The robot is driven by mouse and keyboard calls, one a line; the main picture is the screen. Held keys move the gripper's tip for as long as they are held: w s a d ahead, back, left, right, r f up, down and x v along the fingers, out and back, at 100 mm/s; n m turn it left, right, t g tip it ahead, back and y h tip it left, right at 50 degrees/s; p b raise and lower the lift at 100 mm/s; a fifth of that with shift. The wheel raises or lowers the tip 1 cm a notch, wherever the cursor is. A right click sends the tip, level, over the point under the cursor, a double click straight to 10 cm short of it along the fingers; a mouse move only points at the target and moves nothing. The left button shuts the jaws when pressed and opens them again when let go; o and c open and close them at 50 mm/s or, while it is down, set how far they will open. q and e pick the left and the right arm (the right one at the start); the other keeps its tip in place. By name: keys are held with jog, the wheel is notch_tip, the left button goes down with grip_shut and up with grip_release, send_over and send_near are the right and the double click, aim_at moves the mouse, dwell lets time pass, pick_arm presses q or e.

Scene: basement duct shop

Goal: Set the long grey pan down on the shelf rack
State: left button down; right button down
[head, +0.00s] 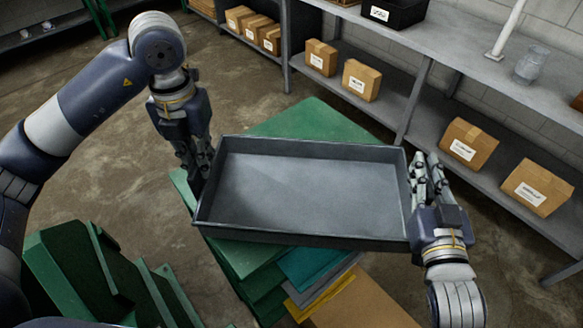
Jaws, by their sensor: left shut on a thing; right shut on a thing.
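The long grey pan (308,191) is a shallow, empty rectangular tray in the middle of the head view. My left gripper (199,178) is shut on its left end wall. My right gripper (417,181) is shut on its right end wall. The pan looks roughly level, over a stack of green pieces; I cannot tell whether it touches them. The grey shelf rack (461,76) runs along the wall at the upper right, with an upper and a lower shelf.
Cardboard boxes (468,144) stand on the lower shelf with gaps between them. A black bin (393,12), a glass jar (532,65) and a white post (507,32) stand on the upper shelf. The green stack (307,122) and green metal pieces (75,268) occupy the floor area.

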pick_arm(q)
jog(key=shift+s+d+f, duration=0.15)
jog(key=shift+f, duration=0.15)
pick_arm(e)
jog(key=shift+s+d+f, duration=0.15)
jog(key=shift+f, duration=0.15)
pick_arm(q)
jog(key=c, duration=1.7)
grip_release()
pick_arm(e)
jog(key=c, duration=1.7)
grip_release()
jog(key=shift+f, duration=0.15)
pick_arm(q)
jog(key=shift+o, duration=0.2)
pick_arm(e)
jog(key=shift+o, duration=0.2)
pick_arm(q)
notch_tip(320, 180, up, 9)
jog(key=s+d, duration=0.2)
jog(key=shift+d, duration=0.15)
jog(key=shift+r, duration=0.1)
